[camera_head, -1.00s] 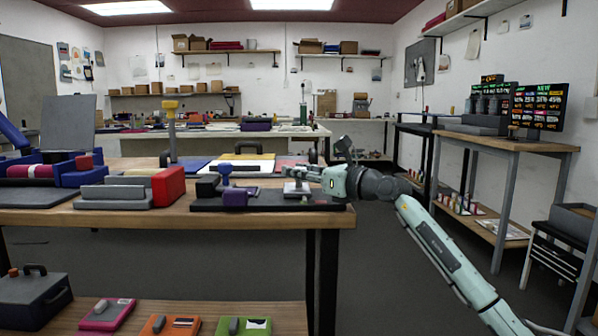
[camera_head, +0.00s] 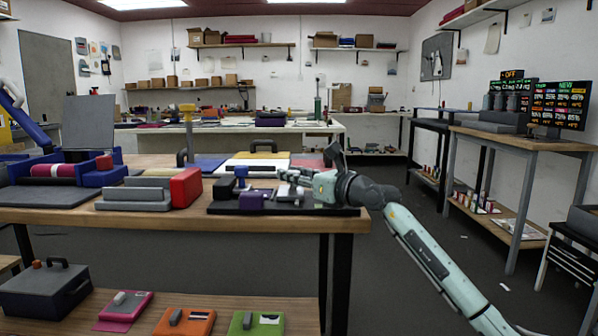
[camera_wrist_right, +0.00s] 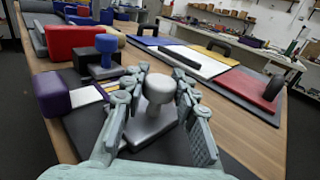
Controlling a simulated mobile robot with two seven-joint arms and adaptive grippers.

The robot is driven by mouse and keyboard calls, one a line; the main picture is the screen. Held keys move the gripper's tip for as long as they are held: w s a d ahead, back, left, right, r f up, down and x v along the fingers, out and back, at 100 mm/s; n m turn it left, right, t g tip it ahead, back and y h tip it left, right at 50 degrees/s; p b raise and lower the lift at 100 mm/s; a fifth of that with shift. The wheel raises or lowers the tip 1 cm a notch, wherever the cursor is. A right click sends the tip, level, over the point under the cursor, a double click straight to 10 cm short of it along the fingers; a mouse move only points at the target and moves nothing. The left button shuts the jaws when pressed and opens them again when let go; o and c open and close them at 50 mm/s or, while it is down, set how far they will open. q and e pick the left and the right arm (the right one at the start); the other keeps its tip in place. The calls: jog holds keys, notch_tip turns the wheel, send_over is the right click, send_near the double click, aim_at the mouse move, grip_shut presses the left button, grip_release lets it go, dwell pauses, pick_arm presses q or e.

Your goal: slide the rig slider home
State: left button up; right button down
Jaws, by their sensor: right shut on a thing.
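The rig is a dark base plate (camera_wrist_right: 225,165) on the wooden table, also seen in the head view (camera_head: 335,211). The rig slider is a grey block with a pale rounded knob (camera_wrist_right: 158,88). My right gripper (camera_wrist_right: 152,92) is shut on this knob, one finger on each side. A white strip (camera_wrist_right: 87,96) shows between the slider and the purple block. In the head view my right gripper (camera_head: 285,176) reaches in from the right and partly hides the slider. My left gripper is not in view.
A red block (camera_head: 185,188) beside a grey stepped piece stands left of the rig. Behind the rig lie flat coloured boards (camera_wrist_right: 185,62) with dark handles. A lower shelf (camera_head: 130,325) holds a dark box and coloured plates. Open floor lies right of the table.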

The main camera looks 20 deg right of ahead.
jog(key=c, duration=1.1)
grip_release()
jog(key=shift+c, duration=0.2)
jog(key=v, duration=1.2)
